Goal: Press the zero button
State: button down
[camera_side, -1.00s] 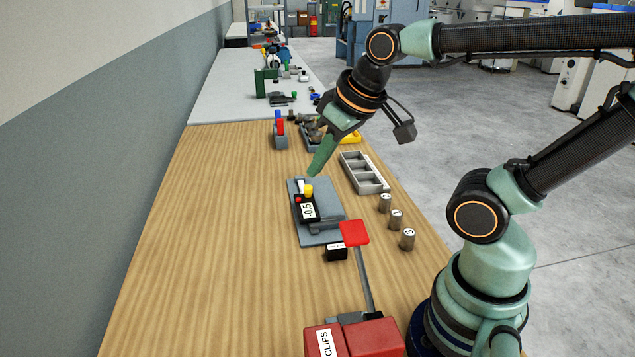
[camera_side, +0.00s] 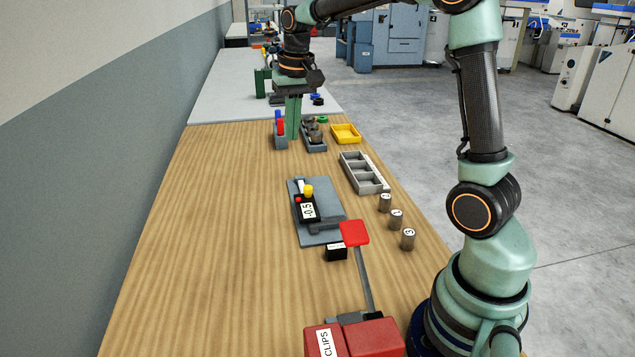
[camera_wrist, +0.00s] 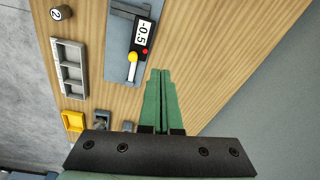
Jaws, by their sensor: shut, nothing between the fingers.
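A black gauge with a white display reading -0.5 (camera_side: 307,211) sits on a grey plate (camera_side: 324,238) in the middle of the table. A yellow button (camera_side: 308,190) and a smaller red button (camera_side: 298,200) are at its far end; I cannot tell which is the zero button. In the wrist view the yellow button (camera_wrist: 132,57) and red button (camera_wrist: 144,50) lie just beyond my fingertips. My gripper (camera_side: 292,138) points down, shut and empty, well behind the gauge and apart from it, beside a small holder with red and blue items (camera_side: 280,130).
A grey compartment tray (camera_side: 362,172), numbered cylinders (camera_side: 396,219), a yellow tray (camera_side: 345,134) and a grey bin with parts (camera_side: 314,138) line the right side. A red CLIPS box (camera_side: 355,338) with a red-ended lever (camera_side: 355,232) stands in front. The table's left side is clear.

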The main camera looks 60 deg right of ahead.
aim_at(298, 199)
jog(key=w+d+f+m+g, duration=0.1)
jog(key=w+d+f+m, duration=0.1)
jog(key=d+f, duration=0.3)
jog(key=shift+w+d+f+g, duration=0.3)
jog(key=shift+w+d, duration=0.1)
jog(key=shift+w, duration=0.35)
notch_tip(298, 199, down, 14)
dwell(0.5)
jog(key=shift+s+a+f, duration=0.1)
jog(key=shift+a+f, duration=0.05)
jog(key=shift+f, duration=0.9)
notch_tip(298, 199, up, 16)
jog(key=w, duration=0.1)
jog(key=shift+d+f, duration=0.2)
jog(key=shift+d, duration=0.15)
